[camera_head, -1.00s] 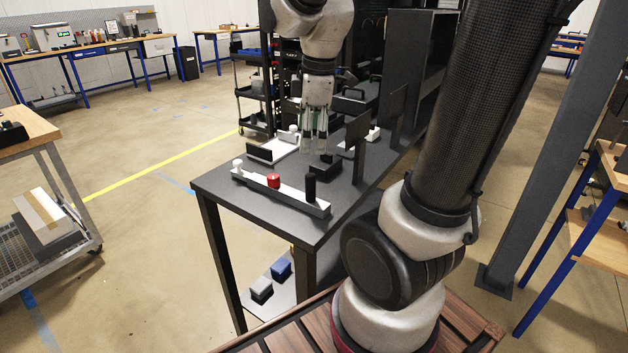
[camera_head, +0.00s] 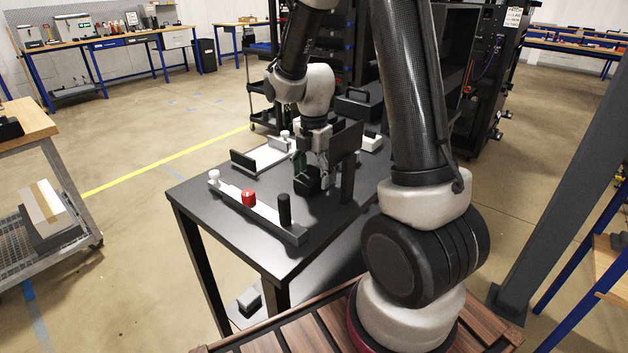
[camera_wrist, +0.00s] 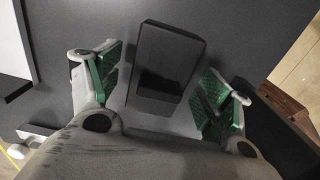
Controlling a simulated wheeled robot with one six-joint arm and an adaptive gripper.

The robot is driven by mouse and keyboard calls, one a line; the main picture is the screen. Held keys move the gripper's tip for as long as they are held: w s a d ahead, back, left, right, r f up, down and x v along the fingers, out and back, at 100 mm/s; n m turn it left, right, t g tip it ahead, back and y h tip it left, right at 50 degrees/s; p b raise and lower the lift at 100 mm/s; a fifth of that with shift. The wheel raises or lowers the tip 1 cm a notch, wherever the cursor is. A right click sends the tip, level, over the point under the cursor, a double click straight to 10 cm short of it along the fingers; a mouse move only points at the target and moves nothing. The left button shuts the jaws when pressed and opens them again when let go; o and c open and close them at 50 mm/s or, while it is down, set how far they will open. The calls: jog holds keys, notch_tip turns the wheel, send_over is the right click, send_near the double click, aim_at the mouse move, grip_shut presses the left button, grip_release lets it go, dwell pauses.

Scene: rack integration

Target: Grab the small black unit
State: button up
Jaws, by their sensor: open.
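The small black unit (camera_head: 307,182) sits on the dark table (camera_head: 235,180), beside an upright dark panel (camera_head: 345,150). In the wrist view the black unit (camera_wrist: 163,65) is a dark block lying between the two green-padded fingers. My gripper (camera_head: 312,165) is low over the table at the unit. In the wrist view my gripper (camera_wrist: 162,92) is open, with a visible gap between each finger and the unit. The far finger is partly hidden by the upright panel in the head view.

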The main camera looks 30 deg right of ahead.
jog(key=shift+f, duration=0.35)
jog(key=c, duration=1.2)
jog(key=shift+r, duration=0.1)
